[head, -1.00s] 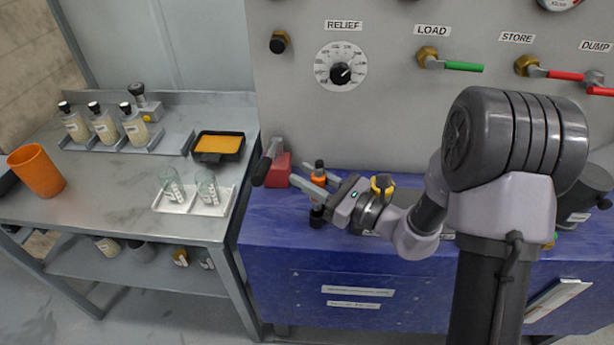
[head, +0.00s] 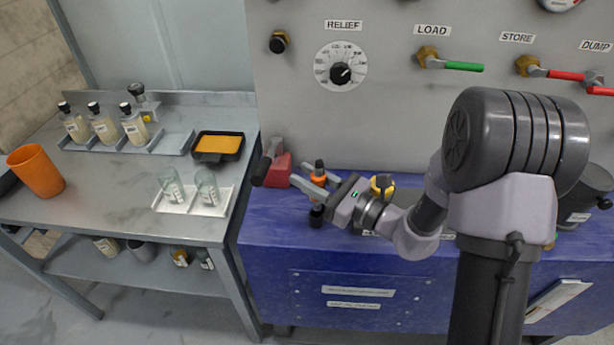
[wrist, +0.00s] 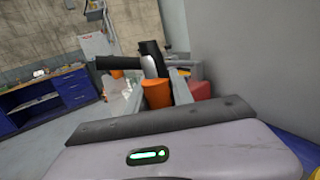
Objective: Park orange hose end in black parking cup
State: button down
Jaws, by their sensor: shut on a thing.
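The orange hose end (head: 319,181) has a black top and stands roughly upright above the left part of the blue bench. My gripper (head: 314,183) is shut on its orange body, coming from the right. The wrist view shows the orange body (wrist: 157,94) between the fingers, with a black part rising above it. A dark round piece (head: 317,217) is just below the fingers. I cannot tell if it is the black parking cup or the lower part of the hose end, nor whether the hose end is seated in anything.
A red block (head: 280,171) with a black handle stands close left of my fingers. A yellow-topped fitting (head: 382,184) is behind my wrist. The grey panel (head: 390,120) rises behind the blue bench (head: 270,232). A side table (head: 110,190) with bottles and trays stands left.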

jog(key=shift+f, duration=0.2)
jog(key=shift+f+b, duration=0.3)
jog(key=shift+b, duration=0.15)
jog(key=shift+f+b, duration=1.2)
jog(key=shift+f, duration=0.65)
jog(key=c, duration=1)
grip_release()
jog(key=shift+c, duration=0.2)
jog(key=shift+d, duration=0.1)
jog(key=p+v, duration=0.4)
jog(key=v, duration=1.2)
jog(key=shift+s+d+r, duration=0.1)
jog(key=shift+d, duration=0.1)
jog(key=shift+s+d, duration=0.3)
jog(key=shift+d, duration=0.05)
